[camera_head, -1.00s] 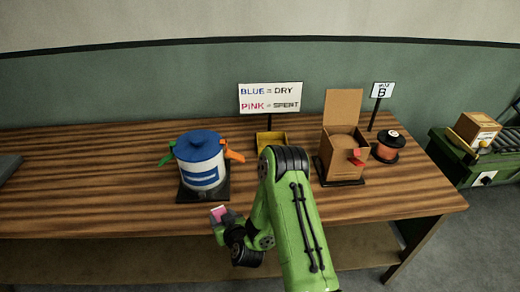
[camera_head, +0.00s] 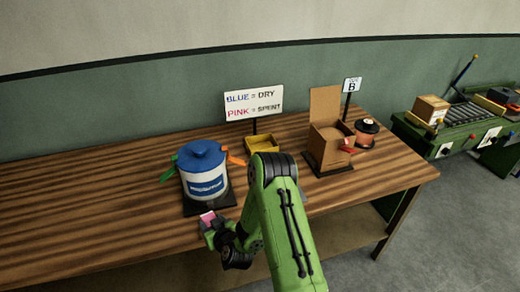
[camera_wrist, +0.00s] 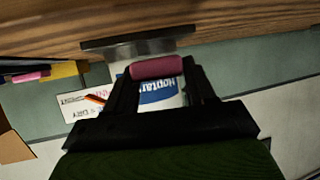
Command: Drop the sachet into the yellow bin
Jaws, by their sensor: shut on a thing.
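My gripper (camera_head: 209,222) is shut on a pink sachet (camera_head: 208,216), in front of the white tub. In the wrist view the pink sachet (camera_wrist: 157,67) sits between the fingertips, with the tub's blue label behind it. The yellow bin (camera_head: 263,142) is a shallow open tray on the table, behind my arm and to the right of the tub. My arm hides its front part. In the wrist view a yellow edge of the bin (camera_wrist: 66,70) shows at the left, with something pink beside it.
The white tub (camera_head: 206,182) with a blue lid stands on a dark base, with green and orange clips. A sign (camera_head: 254,102) reads blue = dry, pink = spent. An open cardboard box (camera_head: 325,145) and a spool (camera_head: 366,133) stand right. The table's left side is clear.

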